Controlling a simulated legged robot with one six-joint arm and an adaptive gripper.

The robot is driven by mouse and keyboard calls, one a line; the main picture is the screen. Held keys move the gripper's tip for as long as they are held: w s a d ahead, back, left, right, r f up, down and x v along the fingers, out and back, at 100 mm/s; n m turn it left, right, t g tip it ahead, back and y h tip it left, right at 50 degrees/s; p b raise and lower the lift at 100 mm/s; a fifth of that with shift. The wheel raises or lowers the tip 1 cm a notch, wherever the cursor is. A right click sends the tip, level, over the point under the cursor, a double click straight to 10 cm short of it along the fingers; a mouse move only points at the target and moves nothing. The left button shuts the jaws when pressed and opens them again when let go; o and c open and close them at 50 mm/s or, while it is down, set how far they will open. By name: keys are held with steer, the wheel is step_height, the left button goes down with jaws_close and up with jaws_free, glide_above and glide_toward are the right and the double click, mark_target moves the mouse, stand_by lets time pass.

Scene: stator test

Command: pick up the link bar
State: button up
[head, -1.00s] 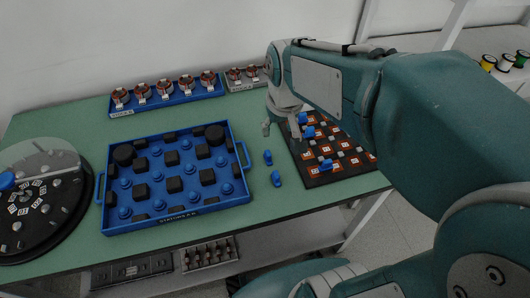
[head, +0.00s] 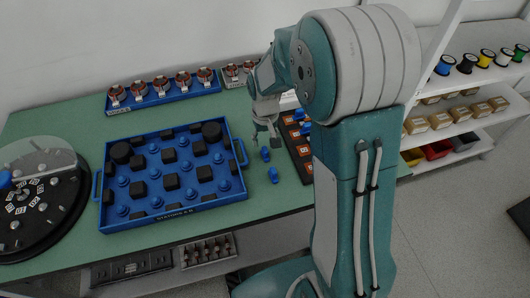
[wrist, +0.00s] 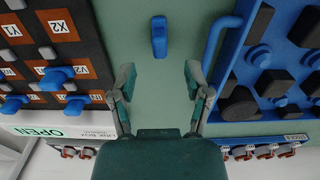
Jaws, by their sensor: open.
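In the wrist view a small upright-looking blue piece (wrist: 159,36), which I take for the link bar, lies on the green table top. It sits ahead of my gripper (wrist: 158,82), between the lines of the two fingers and beyond their tips. My gripper is open and empty. In the head view two small blue pieces lie between the tray and the dark board, a far one (head: 265,154) and a near one (head: 273,175). My gripper (head: 266,138) hangs just behind the far one. I cannot tell which one the wrist view shows.
A blue tray (head: 243,152) of black and blue parts stands close on the left. A dark board (head: 298,157) with orange squares and blue pieces lies on the right, partly hidden by my arm. A rack (head: 165,99) of copper-wound parts stands at the back.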

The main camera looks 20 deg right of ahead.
mark_target(265, 149)
step_height(265, 149, down, 6)
steer(key=shift+r, duration=0.25)
jaws_close()
